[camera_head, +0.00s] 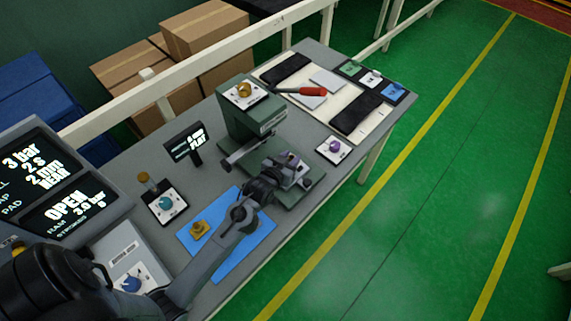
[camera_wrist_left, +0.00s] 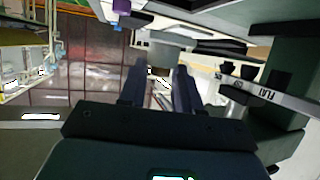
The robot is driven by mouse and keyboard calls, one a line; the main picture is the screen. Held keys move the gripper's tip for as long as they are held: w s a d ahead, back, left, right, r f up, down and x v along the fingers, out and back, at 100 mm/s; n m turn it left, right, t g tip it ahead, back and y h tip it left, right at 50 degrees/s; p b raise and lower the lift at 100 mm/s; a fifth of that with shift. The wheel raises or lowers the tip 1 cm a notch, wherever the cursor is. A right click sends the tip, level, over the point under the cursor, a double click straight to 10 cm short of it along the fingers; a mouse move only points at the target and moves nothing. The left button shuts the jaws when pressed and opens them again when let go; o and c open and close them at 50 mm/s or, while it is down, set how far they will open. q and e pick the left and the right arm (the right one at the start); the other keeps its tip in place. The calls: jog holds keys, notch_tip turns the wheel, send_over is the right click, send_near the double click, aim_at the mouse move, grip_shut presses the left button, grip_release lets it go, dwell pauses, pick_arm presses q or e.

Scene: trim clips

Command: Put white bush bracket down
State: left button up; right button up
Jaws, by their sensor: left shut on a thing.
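My left gripper (camera_head: 278,176) reaches over the bed of the green-grey press (camera_head: 252,123), low above it or at it. It also shows in the wrist view (camera_wrist_left: 160,78), its two dark fingers pointing away from the camera. It is shut on a small pale part (camera_wrist_left: 157,76), which I take for the white bush bracket. That part is mostly hidden by the fingers, so I cannot tell its shape or whether it touches the press bed. My right gripper is in neither view.
A blue mat (camera_head: 240,252) holds a yellow bracket (camera_head: 199,229). A purple-knobbed unit (camera_head: 334,148) stands right of the press, a teal-knobbed one (camera_head: 166,204) left. A "LAY FLAT" sign (camera_head: 186,143) stands behind. A pale board (camera_head: 375,121) carries dark pads and a red-handled tool (camera_head: 309,91).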

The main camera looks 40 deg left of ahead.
pick_arm(q)
jog(key=shift+s+a+f, duration=0.2)
jog(key=shift+a+f, duration=0.35)
jog(key=shift+a, duration=0.2)
jog(key=shift+f, duration=0.85)
jog(key=shift+f+p, duration=0.3)
jog(key=shift+p, duration=0.1)
jog(key=shift+f, duration=0.5)
jog(key=shift+f, duration=0.3)
jog(key=o, duration=1.1)
jog(key=shift+c, duration=0.2)
